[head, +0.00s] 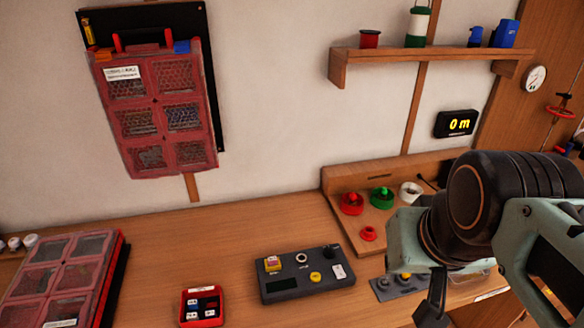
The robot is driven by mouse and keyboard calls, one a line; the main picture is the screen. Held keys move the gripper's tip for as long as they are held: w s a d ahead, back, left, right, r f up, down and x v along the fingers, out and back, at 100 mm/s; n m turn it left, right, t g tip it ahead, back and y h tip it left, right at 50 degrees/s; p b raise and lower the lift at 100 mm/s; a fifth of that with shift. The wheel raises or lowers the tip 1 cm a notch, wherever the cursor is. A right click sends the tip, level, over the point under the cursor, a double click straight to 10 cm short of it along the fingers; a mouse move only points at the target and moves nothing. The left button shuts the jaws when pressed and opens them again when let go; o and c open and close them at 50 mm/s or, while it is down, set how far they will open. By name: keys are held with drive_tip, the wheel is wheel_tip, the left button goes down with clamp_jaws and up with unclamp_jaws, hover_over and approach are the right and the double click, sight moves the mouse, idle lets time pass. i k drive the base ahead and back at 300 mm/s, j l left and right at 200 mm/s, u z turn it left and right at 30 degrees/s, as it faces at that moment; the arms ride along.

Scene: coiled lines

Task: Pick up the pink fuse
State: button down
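I cannot clearly pick out a pink fuse. A small red box (202,321) on the bench, left of the dark control panel (306,287), holds several small dark and white-labelled pieces, too small to identify. A small yellow block with a pinkish face (272,264) sits at the panel's upper left; I cannot tell if it is a fuse. My arm comes in from the right. The dark end of my gripper (433,304) points down to the right of the panel, and its fingertips are not clear enough to judge their opening.
A red compartmented case (60,277) lies at lower left; a similar one (155,110) hangs on the wall. A wooden stand (335,186) with red, green and white knobs is beside my arm. A shelf (440,56) is above.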

sight(272, 261)
drive_tip(key=u, duration=0.85)
drive_tip(key=i+j+z, duration=0.2)
drive_tip(key=k+j, duration=0.05)
drive_tip(key=k, duration=0.05)
